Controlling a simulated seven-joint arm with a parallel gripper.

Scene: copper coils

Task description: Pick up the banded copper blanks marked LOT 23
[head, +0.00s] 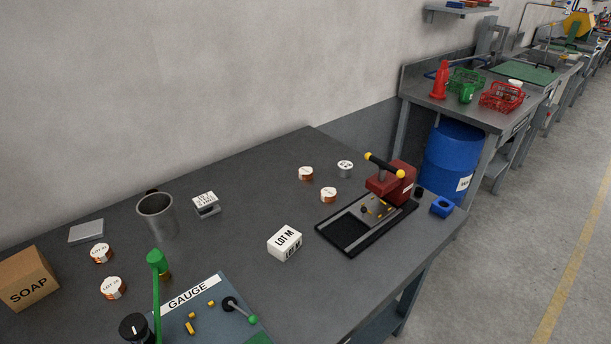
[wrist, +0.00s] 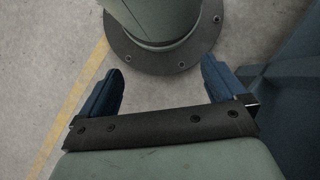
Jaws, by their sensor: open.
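Several short copper cylinders with white paper bands and white tops stand on the dark bench. Two are at the left, a rear banded copper blank (head: 101,253) and a front banded copper blank (head: 113,288); their tops read LOT, but the numbers are too small to read surely. Two more banded copper pieces, a rear one (head: 306,173) and a front one (head: 328,195), stand right of centre, their marks unreadable. My gripper (wrist: 160,68) shows only in the wrist view. Its two blue fingers are wide apart and empty over bare floor, away from the bench top.
The bench (head: 250,190) also holds a soap box (head: 30,278), a metal cup (head: 156,214), a gauge board (head: 205,318) with a green lever, a white LOT M block (head: 285,242), a small grey-white cylinder (head: 345,168) and a red press (head: 390,182).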

